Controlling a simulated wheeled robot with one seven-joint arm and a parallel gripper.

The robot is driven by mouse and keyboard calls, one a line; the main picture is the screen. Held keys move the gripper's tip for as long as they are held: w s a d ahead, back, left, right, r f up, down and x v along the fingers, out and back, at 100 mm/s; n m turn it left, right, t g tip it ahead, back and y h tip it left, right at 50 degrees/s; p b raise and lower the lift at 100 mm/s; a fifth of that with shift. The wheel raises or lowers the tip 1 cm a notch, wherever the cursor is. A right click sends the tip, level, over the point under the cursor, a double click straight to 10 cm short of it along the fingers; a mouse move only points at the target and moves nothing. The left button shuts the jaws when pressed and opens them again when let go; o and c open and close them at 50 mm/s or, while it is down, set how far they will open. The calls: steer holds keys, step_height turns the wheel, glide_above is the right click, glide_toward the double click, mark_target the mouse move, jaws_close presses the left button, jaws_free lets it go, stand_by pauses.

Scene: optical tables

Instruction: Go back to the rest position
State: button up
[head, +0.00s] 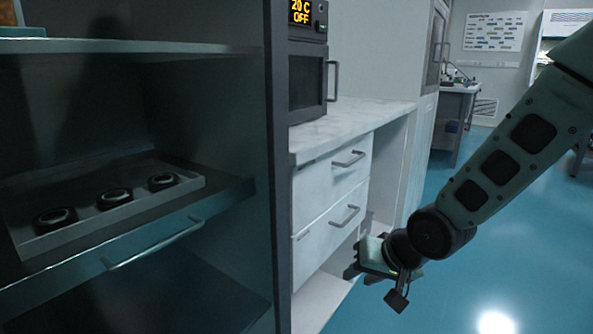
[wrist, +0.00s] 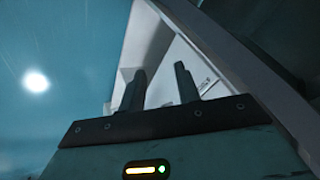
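My gripper (head: 358,268) hangs at the lower middle of the head view, at the end of my arm, in front of the white drawer cabinet (head: 335,195). In the wrist view its two dark fingers (wrist: 160,70) stand apart with nothing between them. White cabinet surfaces show beyond the fingers. It looks close to the cabinet's lower part, but I cannot tell the exact distance. I see no object held.
A dark shelf unit (head: 279,180) stands at the left, its tray (head: 140,207) holding three dark round parts (head: 114,197). An oven-like device (head: 307,80) stands on the counter (head: 345,122). Open blue floor (head: 455,290) lies to the right; a far bench (head: 461,88) stands behind.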

steer(key=s+d+r+n+g+h+p, duration=0.1)
steer(key=s+r+n+g+h, duration=0.2)
steer(key=s, duration=1)
steer(key=s+r+n+g+h+p, duration=0.1)
steer(key=s+r+n+g, duration=0.3)
steer(key=s, duration=0.9)
step_height(320, 180, up, 30)
steer(key=n+t+p, duration=0.1)
steer(key=p, duration=2.9)
steer(key=shift+w, duration=0.3)
